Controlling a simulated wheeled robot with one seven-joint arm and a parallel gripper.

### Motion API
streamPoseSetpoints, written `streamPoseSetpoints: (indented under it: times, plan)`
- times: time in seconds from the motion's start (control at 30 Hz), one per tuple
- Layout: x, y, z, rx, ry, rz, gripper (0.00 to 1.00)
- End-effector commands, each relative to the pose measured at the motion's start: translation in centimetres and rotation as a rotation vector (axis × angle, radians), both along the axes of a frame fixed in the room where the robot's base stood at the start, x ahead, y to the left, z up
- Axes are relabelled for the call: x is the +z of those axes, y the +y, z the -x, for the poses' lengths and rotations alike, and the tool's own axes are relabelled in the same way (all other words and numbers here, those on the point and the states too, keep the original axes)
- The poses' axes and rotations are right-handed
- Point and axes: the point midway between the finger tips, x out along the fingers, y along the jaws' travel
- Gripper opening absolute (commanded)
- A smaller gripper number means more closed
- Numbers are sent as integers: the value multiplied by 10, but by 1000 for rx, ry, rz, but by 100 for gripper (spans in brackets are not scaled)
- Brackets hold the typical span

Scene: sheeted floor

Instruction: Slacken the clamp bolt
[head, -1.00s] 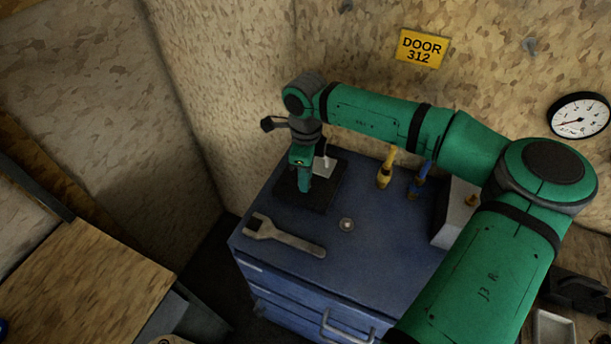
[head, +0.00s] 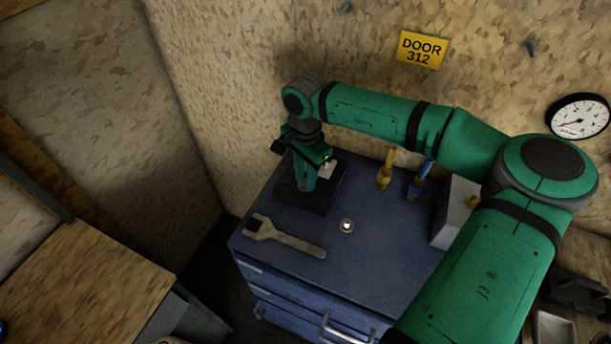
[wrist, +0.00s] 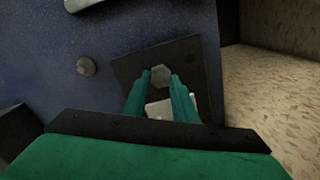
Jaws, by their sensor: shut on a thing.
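The clamp bolt has a grey hexagonal head (wrist: 161,76), seen between my fingertips in the wrist view. It stands over a black square plate (wrist: 200,62), which also shows on the blue cabinet in the head view (head: 322,202). My gripper (wrist: 161,80) points down with its two green fingers shut on the bolt head, one on each side. In the head view my gripper (head: 302,188) hides the bolt. A pale block (wrist: 157,108) sits on the plate beside the bolt, partly behind the fingers; it also shows in the head view (head: 328,170).
On the cabinet top (head: 300,278) lie an open-ended wrench (head: 290,241) and a small round metal piece (head: 347,226). A yellow-handled tool (head: 385,172), a blue one (head: 420,182) and a grey box (head: 452,222) stand to the right. Walls rise close behind the plate.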

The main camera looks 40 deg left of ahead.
Motion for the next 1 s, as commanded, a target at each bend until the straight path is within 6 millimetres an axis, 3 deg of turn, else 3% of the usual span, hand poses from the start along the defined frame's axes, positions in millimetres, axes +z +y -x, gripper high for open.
streamPoseSetpoints:
  times: [0.5,1.0]
  plan:
    - [1,2,0,356,0,-1,3]
    - [1,2,0,430,0,-1,3]
